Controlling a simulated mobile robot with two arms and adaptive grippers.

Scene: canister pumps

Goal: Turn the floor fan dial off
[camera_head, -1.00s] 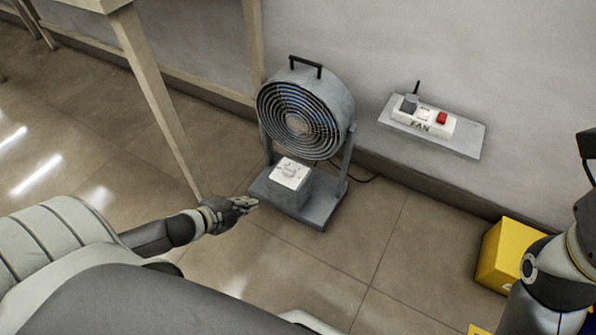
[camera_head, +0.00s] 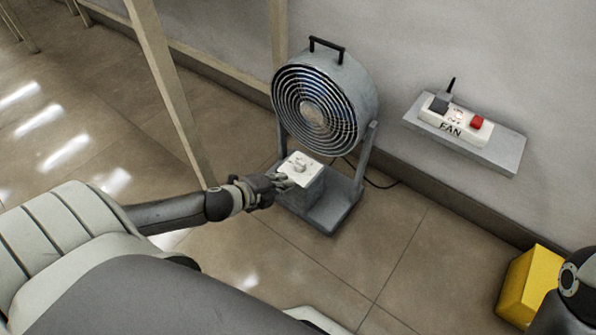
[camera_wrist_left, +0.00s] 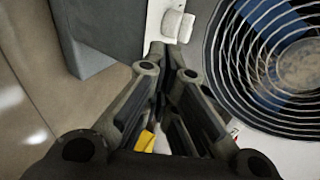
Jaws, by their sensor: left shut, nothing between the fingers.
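The floor fan (camera_head: 318,105) stands on the floor by the wall, with a round grey housing, a dark grille and a handle on top. Its base carries a grey box with a white top plate, and the pale dial (camera_head: 299,165) sits on that plate. My left gripper (camera_head: 284,183) is shut and empty at the left edge of the box. In the left wrist view the gripper (camera_wrist_left: 166,62) points at the white plate, with the dial (camera_wrist_left: 178,24) just beyond the fingertips. I cannot tell whether they touch. My right gripper is out of view.
A grey wall shelf (camera_head: 505,150) holds a white power strip (camera_head: 456,128) labelled FAN, with a red switch and a plug. A yellow box (camera_head: 530,285) stands on the floor at right. A wooden table leg (camera_head: 165,90) rises left of the fan. Floor in front is clear.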

